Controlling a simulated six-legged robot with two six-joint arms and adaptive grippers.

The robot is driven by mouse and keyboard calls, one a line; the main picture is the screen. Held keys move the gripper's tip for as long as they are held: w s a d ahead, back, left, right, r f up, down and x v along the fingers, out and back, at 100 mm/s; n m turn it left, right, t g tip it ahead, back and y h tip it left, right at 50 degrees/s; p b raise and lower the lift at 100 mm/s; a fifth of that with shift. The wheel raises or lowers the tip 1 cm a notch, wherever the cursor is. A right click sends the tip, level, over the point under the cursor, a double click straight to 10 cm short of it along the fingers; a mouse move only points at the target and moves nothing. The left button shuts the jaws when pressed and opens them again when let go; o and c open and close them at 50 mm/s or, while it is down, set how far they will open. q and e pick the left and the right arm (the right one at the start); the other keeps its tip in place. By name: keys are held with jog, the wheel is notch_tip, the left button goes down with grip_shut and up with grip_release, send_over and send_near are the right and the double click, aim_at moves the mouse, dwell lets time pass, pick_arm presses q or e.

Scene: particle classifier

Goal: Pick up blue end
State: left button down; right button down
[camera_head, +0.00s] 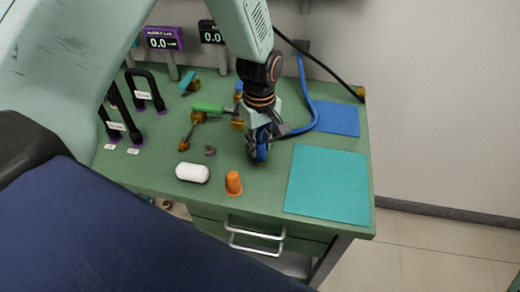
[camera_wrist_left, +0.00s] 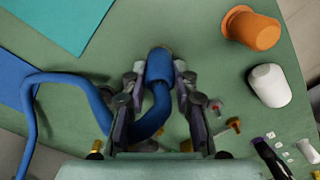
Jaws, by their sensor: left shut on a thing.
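The blue end (camera_wrist_left: 159,65) is a thick blue cylinder on a blue hose (camera_wrist_left: 60,78). My left gripper (camera_wrist_left: 160,85) has its two fingers on either side of the blue end and is shut on it. In the head view the left gripper (camera_head: 261,148) points down over the green bench, with the blue end (camera_head: 261,152) between its fingers. The hose (camera_head: 309,100) curves from the gripper up to the back wall. I cannot tell whether the blue end touches the bench. My right gripper is not in view.
A teal mat (camera_head: 328,185) and a blue mat (camera_head: 337,118) lie to the right. Valves with green and orange parts (camera_head: 208,107) and black handles (camera_head: 146,90) are on the left.

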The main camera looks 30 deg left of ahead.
pick_arm(q)
jog(key=shift+r, duration=0.15)
notch_tip(320, 180, up, 9)
jog(key=shift+f+p, duration=0.2)
jog(key=shift+p, duration=0.4)
jog(key=shift+a+r, duration=0.1)
jog(key=shift+r, duration=0.45)
jog(key=shift+r, duration=0.1)
notch_tip(320, 180, up, 4)
jog(key=r+p, duration=0.1)
jog(key=p, duration=0.4)
send_over(260, 143)
jog(key=shift+a+f, duration=0.1)
jog(key=shift+f, duration=0.15)
